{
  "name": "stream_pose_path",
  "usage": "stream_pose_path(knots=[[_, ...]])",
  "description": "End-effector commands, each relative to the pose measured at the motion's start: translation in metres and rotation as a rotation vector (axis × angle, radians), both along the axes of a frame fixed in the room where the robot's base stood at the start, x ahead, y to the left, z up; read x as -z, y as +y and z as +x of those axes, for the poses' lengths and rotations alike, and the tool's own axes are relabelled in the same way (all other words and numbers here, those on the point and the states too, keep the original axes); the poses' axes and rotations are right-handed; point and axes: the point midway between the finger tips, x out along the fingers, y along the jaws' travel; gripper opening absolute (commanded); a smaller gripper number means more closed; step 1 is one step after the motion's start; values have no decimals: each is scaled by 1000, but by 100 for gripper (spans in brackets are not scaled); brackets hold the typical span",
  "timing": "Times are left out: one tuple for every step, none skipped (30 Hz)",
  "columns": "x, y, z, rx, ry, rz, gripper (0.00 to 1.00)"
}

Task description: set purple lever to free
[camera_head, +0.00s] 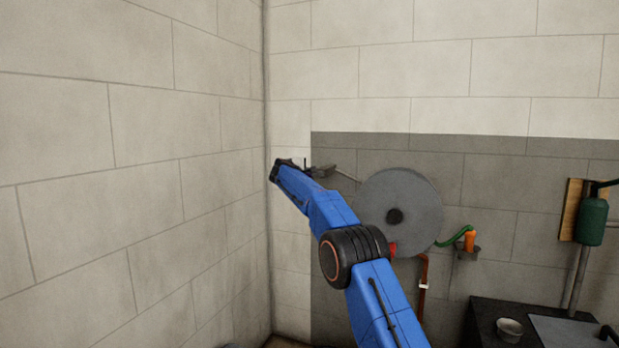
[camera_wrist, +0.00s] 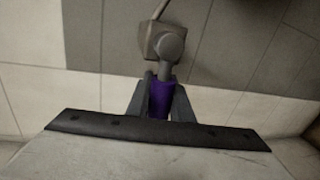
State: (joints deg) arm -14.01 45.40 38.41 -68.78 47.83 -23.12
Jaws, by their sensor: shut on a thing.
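The purple lever (camera_wrist: 161,98) shows in the wrist view as a purple grip on a grey stem. The stem runs up to a round grey pivot on a grey box (camera_wrist: 154,42) fixed to the wall. My gripper (camera_wrist: 160,104) is shut on the purple grip, one finger on each side. In the head view my gripper (camera_head: 307,165) is at the wall near the corner, beside the small grey fixture (camera_head: 323,171). The purple part is hidden there behind my blue arm. No free or locked marking shows.
A large grey disc (camera_head: 402,212) is on the wall right of my arm. An orange item (camera_head: 470,241) with a green hose, a red pipe (camera_head: 423,285) and a green cylinder (camera_head: 592,221) are further right. A dark bench (camera_head: 487,312) with a metal cup (camera_head: 509,329) is at lower right. The left wall is bare.

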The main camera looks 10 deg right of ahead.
Motion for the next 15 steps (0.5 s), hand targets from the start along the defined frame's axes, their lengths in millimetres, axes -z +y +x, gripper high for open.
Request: stream_pose_path(knots=[[1,-1,0,2,2,1,0],[1,-1,0,2,2,1,0],[1,-1,0,2,2,1,0],[1,-1,0,2,2,1,0],[1,-1,0,2,2,1,0],[1,-1,0,2,2,1,29],[1,-1,0,2,2,0,36],[1,-1,0,2,2,0,39],[1,0,0,2,1,-1,39],[1,0,0,1,1,-1,39],[1,0,0,1,1,-1,39],[1,0,0,1,1,-1,39],[1,0,0,1,1,-1,39],[0,0,0,1,1,-1,39],[0,0,0,1,1,-1,39]])
